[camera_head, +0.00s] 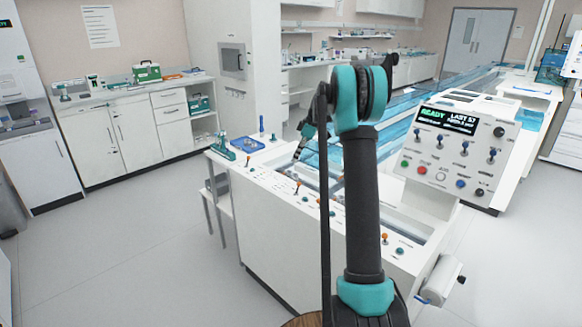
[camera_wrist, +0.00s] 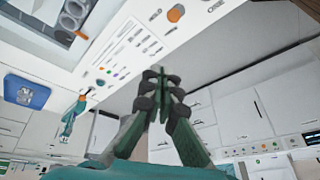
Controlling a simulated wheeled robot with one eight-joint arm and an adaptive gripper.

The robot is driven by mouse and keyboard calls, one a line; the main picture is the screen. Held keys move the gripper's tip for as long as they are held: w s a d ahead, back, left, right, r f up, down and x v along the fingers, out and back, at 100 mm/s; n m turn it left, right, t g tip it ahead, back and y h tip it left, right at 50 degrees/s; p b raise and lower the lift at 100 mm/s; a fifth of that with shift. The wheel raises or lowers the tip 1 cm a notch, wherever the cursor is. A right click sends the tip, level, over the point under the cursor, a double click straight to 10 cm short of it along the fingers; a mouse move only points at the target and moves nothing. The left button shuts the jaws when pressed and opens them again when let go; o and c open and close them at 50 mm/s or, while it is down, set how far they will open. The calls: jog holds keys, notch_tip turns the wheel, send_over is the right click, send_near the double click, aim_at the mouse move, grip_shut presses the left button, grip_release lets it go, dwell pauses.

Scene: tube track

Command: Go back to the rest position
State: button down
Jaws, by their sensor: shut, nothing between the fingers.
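My gripper (camera_wrist: 160,76) shows in the wrist view with its fingers together at the tips and nothing between them. It is in the air, over the edge of the white bench panel in that picture. In the head view, my arm rises in the foreground and hides part of the white bench (camera_head: 270,230). The far end of the arm shows only small and dark above the bench top, partly hidden by the arm itself. The control panel (camera_head: 450,150) with a lit green READY display stands to the right of my arm.
A green tool (camera_head: 222,148) and a blue tray (camera_head: 247,144) sit on the bench's left end. The blue tray also shows in the wrist view (camera_wrist: 26,92). Small levers line the bench front. A long blue tube track (camera_head: 400,105) runs behind. Floor at left (camera_head: 120,240) is clear.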

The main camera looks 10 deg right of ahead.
jog(key=shift+d+r, duration=0.4)
jog(key=shift+r, duration=0.2)
jog(key=s+a+f+m+t+h, duration=0.1)
jog(key=s+m, duration=0.3)
jog(key=s, duration=0.7)
jog(key=s+a+f+m+t+h, duration=0.1)
jog(key=s+a+m+h, duration=0.15)
jog(key=s, duration=0.95)
jog(key=s+d+f+m, duration=0.1)
jog(key=s+f+m, duration=0.2)
jog(key=s, duration=0.8)
jog(key=s+d+f+m+t+h, duration=0.1)
jog(key=s+f+m, duration=0.3)
jog(key=s+f, duration=0.3)
jog(key=s, duration=0.4)
jog(key=shift+s+t, duration=0.25)
jog(key=shift+t, duration=0.05)
jog(key=shift+m, duration=0.25)
